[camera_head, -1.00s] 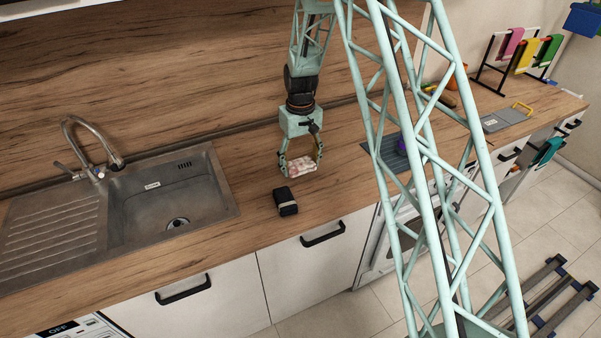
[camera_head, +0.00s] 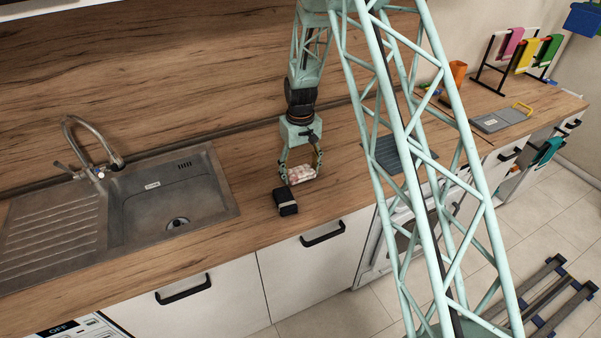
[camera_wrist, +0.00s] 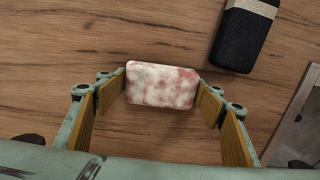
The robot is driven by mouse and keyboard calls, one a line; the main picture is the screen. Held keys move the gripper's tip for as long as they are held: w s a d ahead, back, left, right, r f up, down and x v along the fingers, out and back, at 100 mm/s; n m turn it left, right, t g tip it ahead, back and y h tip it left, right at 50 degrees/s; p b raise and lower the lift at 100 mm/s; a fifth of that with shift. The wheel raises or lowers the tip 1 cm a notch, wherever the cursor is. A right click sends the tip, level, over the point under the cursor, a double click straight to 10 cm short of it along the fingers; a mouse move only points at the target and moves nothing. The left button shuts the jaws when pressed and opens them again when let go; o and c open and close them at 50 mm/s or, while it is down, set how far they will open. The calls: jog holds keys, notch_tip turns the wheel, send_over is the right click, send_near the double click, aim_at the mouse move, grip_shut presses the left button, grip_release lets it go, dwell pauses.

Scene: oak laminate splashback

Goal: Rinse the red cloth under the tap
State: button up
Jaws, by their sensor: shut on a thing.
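A mottled red-and-white pad (camera_head: 302,174) is between the fingers of my gripper (camera_head: 301,176) over the counter, right of the sink. The wrist view shows the pad (camera_wrist: 160,86) as a rounded rectangle, a finger at each short end. My gripper (camera_wrist: 162,95) is shut on it. Whether this pad is the red cloth, and whether it touches the counter, I cannot tell. The curved metal tap (camera_head: 116,162) stands behind the sink basin (camera_head: 140,225) at the left. No water is visible at its spout.
A black block with a pale band (camera_head: 285,200) lies just in front of the pad; it also shows in the wrist view (camera_wrist: 240,38). A rack with pink, yellow and green cloths (camera_head: 526,55) stands far right. Bare counter (camera_head: 245,185) lies between sink and black block.

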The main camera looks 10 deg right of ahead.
aim_at(300, 170)
jog(key=shift+f, duration=0.1)
jog(key=o, duration=0.9)
notch_tip(300, 170, up, 11)
jog(key=shift+f, duration=0.1)
jog(key=shift+r, duration=0.75)
jog(key=shift+r, duration=0.1)
dwell(0.5)
